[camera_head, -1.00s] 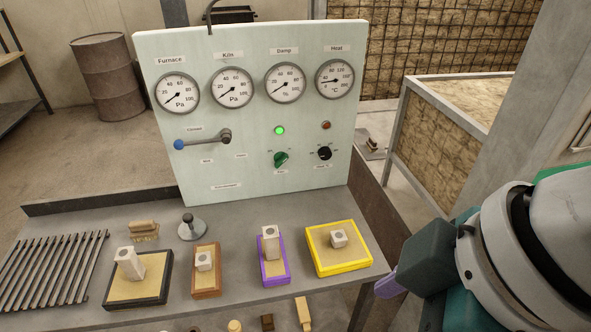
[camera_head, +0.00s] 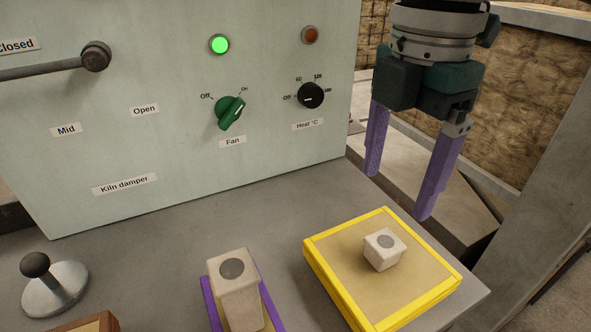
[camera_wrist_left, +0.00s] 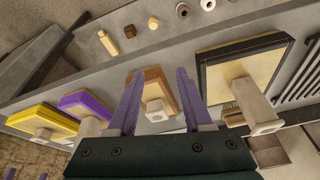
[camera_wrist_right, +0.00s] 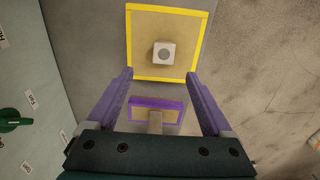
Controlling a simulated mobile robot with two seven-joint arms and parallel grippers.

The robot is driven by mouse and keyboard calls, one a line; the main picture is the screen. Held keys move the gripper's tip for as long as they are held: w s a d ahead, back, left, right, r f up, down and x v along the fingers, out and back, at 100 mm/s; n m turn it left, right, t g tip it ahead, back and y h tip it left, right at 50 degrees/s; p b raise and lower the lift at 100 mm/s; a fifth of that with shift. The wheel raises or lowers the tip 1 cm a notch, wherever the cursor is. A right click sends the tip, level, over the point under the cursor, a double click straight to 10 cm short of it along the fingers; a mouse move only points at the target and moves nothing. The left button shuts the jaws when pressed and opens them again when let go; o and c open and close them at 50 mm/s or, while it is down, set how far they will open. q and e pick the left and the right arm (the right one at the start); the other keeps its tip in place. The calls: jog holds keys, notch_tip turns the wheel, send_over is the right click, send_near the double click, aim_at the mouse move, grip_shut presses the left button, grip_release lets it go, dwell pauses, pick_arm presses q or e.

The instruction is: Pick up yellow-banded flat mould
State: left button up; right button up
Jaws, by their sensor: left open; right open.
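The yellow-banded flat mould (camera_head: 330,283) lies on the grey bench near its right edge, with a small pale block (camera_head: 383,254) with a grey round top in its middle. My right gripper (camera_head: 398,195) hangs above and behind the mould, fingers pointing down, open and empty. In the right wrist view the mould (camera_wrist_right: 134,45) lies beyond the open fingertips, apart from them. My left gripper (camera_wrist_left: 158,75) shows only in its own wrist view, open and empty, with the brown-banded mould (camera_wrist_left: 165,82) seen between its fingers. The yellow-banded mould also shows there at the left (camera_wrist_left: 38,112).
A purple-banded mould (camera_head: 268,305) with a taller pale block stands left of the yellow one. The control panel (camera_head: 180,130) rises behind the bench. A round-knobbed metal weight (camera_head: 55,285) stands at left. Bare bench lies between the panel and the moulds.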

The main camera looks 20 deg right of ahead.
aim_at(385, 241)
jog(key=f, duration=0.3)
jog(key=shift+s+f, duration=0.3)
jog(key=shift+f, duration=0.1)
jog(key=f+b, duration=0.1)
jog(key=f, duration=0.4)
jog(key=shift+d+f, duration=0.2)
pick_arm(q)
jog(key=shift+s+f, duration=0.3)
jog(key=shift+f, duration=0.5)
pick_arm(e)
grip_shut()
jog(key=shift+r, duration=0.1)
